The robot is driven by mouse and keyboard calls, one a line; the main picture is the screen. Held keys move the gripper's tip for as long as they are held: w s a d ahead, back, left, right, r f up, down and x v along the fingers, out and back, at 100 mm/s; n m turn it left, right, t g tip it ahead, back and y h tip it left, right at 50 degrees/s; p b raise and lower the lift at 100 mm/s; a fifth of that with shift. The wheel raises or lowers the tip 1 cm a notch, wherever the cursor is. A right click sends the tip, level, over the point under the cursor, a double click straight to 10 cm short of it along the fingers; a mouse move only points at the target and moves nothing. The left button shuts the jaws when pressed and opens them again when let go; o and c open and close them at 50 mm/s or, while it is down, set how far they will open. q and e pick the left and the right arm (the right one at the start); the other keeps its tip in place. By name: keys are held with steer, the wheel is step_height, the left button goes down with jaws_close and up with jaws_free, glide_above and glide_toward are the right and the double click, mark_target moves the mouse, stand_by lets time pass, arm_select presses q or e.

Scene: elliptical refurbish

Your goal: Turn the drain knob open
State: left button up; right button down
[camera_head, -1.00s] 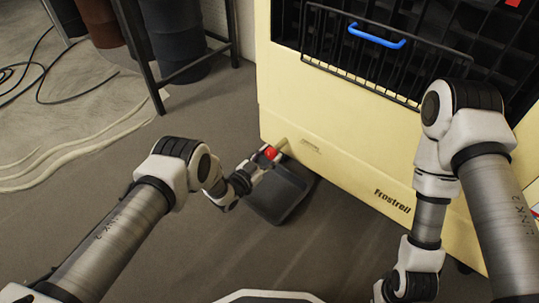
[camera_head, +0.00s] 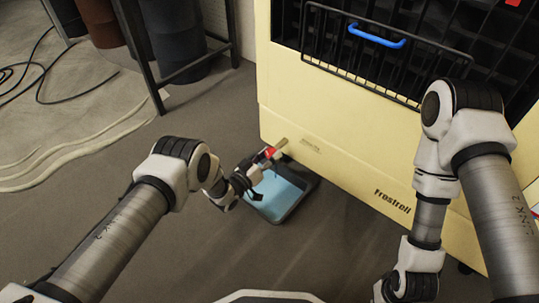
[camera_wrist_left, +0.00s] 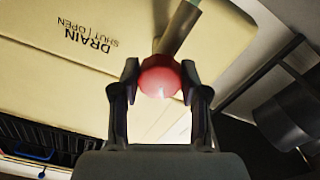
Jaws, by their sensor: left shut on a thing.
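The red drain knob (camera_wrist_left: 161,77) sits on a pale spout low on the cream machine's front. In the head view only a small red part of the knob (camera_head: 270,153) shows. My left gripper (camera_wrist_left: 160,83) is shut on the knob, one finger on each side; it also shows in the head view (camera_head: 262,163). Lettering on the panel (camera_wrist_left: 90,40) reads DRAIN, SHUT and OPEN. Below the spout a dark tray (camera_head: 314,182) holds light blue liquid. My right arm is at the right; its fingers are out of view.
The cream machine (camera_head: 345,155) marked Frostroll has a black wire rack and a blue handle (camera_head: 376,36) above. A dark metal stand (camera_head: 165,75) and drums stand at the back left. Cables lie on the left floor. Floor left of the tray is clear.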

stand_by(0.3)
arm_select(q)
steer(key=o, duration=1.1)
steer(key=shift+o, duration=0.2)
steer(key=v, duration=1.2)
